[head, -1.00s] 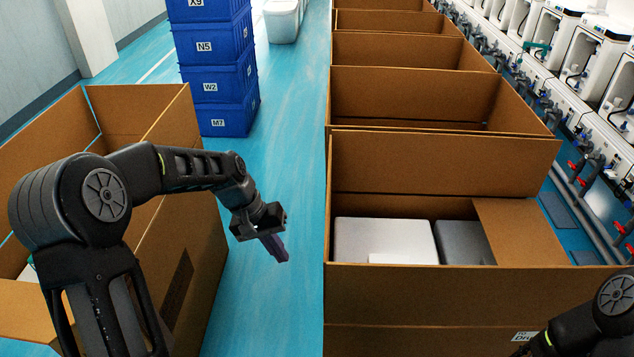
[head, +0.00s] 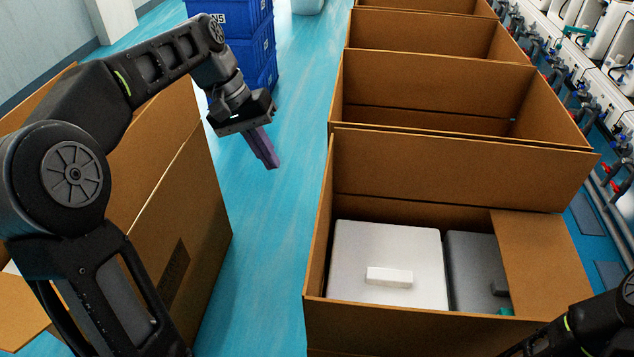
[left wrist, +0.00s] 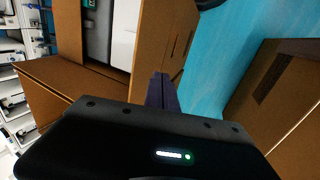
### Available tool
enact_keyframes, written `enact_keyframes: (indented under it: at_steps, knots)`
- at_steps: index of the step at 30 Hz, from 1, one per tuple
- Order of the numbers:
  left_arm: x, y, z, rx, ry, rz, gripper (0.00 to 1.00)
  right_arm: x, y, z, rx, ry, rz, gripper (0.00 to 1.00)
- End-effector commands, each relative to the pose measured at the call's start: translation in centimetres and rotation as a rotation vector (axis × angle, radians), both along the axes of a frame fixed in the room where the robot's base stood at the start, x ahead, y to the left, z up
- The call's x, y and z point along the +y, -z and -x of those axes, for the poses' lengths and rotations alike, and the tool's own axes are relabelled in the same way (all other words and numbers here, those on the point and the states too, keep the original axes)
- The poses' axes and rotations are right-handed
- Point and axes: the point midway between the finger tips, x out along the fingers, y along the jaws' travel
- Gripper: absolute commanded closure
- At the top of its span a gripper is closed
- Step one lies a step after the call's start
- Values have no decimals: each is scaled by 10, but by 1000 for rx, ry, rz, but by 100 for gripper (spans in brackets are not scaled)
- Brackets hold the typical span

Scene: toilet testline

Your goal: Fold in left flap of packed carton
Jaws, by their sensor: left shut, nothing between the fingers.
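The packed carton (head: 420,325) is an open brown box at the right centre. It holds a white block (head: 390,250) and a grey one (head: 470,260). Its right flap (head: 540,255) lies folded inward over part of the grey block. Its far flap (head: 450,170) stands up. The left flap (head: 320,215) seems to stand upright, seen nearly edge-on. My left gripper (head: 266,158) is shut and empty, with purple fingers, above the floor left of the carton and apart from it. In the left wrist view the fingers (left wrist: 162,92) point toward the carton's side (left wrist: 170,35).
Several empty open cartons (head: 430,95) stand in a row behind. Another brown carton (head: 185,230) is at the left, behind my left arm. Blue crates (head: 255,50) are stacked at the back. Blue floor (head: 265,270) lies free between the cartons. My right arm is at the lower right.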

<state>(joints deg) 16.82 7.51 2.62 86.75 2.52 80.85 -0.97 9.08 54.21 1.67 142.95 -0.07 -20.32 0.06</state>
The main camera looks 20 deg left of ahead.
Motion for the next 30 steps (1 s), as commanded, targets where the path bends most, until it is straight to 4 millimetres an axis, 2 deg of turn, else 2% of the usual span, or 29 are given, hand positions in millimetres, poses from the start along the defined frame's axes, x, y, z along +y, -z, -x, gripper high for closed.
enact_keyframes:
  at_steps: [8,13,17,20,29,30]
  knots:
    - [0,1,0,0,0,0,100,0,1,1,1,0,0,100]
    - [-3,12,-1,1,1,0,100,0,11,0,0,0,0,100]
    - [-9,29,-2,1,3,0,100,0,26,0,0,0,0,100]
    - [-15,38,-3,4,2,1,100,0,21,0,-1,0,0,100]
    - [-37,94,-8,4,2,1,100,0,18,0,-1,0,0,100]
    - [-45,92,-11,0,4,0,100,0,15,0,0,0,0,100]
